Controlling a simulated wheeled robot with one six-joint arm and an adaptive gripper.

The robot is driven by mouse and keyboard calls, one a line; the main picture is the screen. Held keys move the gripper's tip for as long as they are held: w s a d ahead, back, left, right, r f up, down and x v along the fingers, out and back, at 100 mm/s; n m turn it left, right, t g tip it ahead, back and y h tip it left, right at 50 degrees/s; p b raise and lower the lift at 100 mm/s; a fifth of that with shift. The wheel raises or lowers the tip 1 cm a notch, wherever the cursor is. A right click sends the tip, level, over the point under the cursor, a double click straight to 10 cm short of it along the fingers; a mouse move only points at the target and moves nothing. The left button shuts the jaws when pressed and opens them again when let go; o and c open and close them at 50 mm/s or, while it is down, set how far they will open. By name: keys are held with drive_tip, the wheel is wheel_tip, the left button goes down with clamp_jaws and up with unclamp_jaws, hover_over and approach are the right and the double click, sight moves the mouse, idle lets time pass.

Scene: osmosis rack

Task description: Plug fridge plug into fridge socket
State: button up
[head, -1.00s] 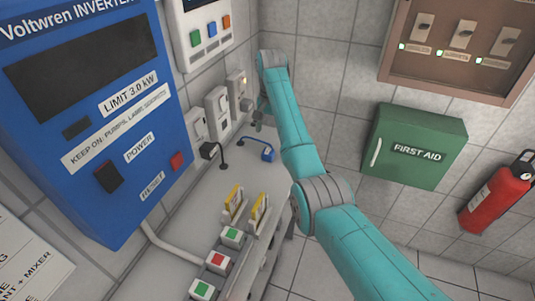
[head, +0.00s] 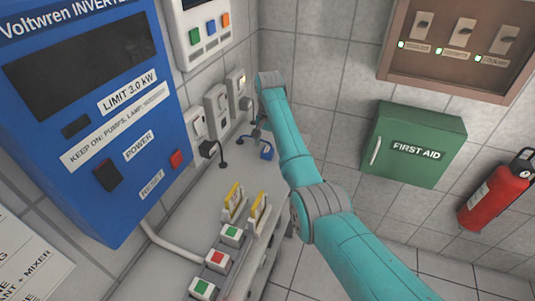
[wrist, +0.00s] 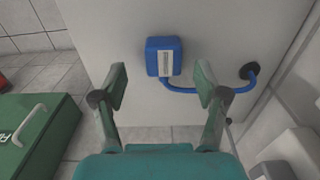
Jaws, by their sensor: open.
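A blue plug (head: 267,153) with a blue cable lies on the grey bench top; its cable ends at a dark round grommet. In the wrist view the plug (wrist: 160,57) has a white label, too small to read. My gripper (wrist: 161,82) is open and empty, its two fingers on either side of the space just short of the plug. In the head view my gripper (head: 260,133) partly hides the plug. White wall sockets (head: 217,108) stand in a row behind the bench; I cannot read which is the fridge socket.
A blue inverter (head: 85,110) hangs left. A green first aid box (head: 415,145) is on the right wall.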

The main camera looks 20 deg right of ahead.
sight(267, 150)
drive_tip(key=shift+w+a+f, duration=0.15)
drive_tip(key=shift+f, duration=1.75)
drive_tip(key=c, duration=1.2)
drive_tip(key=shift+o, duration=0.2)
drive_tip(key=shift+r, duration=0.15)
wheel_tip(267, 150, up, 10)
drive_tip(key=shift+f, duration=0.1)
drive_tip(key=shift+f, duration=0.1)
